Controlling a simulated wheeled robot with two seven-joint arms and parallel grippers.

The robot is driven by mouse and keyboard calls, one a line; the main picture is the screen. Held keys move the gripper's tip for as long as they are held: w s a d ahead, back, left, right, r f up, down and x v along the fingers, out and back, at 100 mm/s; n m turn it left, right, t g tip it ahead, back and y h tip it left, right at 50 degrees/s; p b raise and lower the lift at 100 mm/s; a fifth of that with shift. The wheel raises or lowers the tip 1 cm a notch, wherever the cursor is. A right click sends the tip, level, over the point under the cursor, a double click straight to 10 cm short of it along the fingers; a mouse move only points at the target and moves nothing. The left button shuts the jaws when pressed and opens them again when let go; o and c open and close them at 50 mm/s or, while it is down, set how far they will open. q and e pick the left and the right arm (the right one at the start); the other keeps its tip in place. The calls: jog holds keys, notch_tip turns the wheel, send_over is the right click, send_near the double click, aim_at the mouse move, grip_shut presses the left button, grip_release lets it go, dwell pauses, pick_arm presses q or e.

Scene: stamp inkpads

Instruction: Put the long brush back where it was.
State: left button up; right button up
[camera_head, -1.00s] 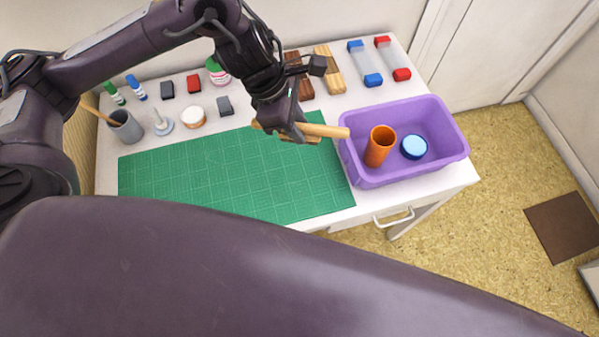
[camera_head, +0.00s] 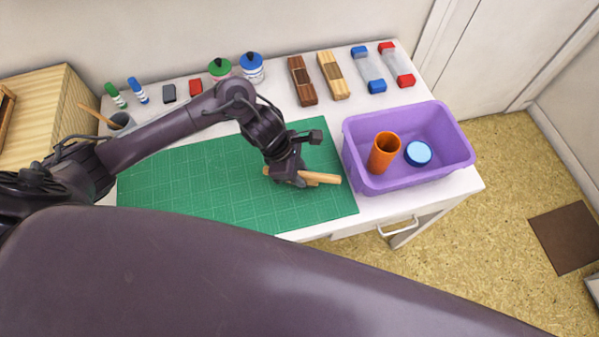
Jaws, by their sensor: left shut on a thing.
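The long brush (camera_head: 322,179) is light wood and lies roughly level, its handle end pointing right toward the purple bin. My left gripper (camera_head: 291,178) is shut on it near its left part and hides some of it. The brush is over the right part of the green cutting mat (camera_head: 200,185); I cannot tell whether it touches the mat. My right gripper is not in view.
The purple bin (camera_head: 438,108) holds an orange cylinder (camera_head: 384,152) and a blue round lid (camera_head: 418,153). Wooden blocks (camera_head: 302,80), red and blue clear cases, jars and small bottles stand along the back. The mat's left part is clear.

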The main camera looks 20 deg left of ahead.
pick_arm(q)
jog(key=shift+f, duration=0.6)
jog(key=o, duration=0.9)
jog(key=shift+o, duration=0.2)
jog(key=shift+r, duration=0.1)
jog(key=b+v, duration=0.1)
jog(key=v, duration=1.1)
jog(key=shift+d, duration=0.1)
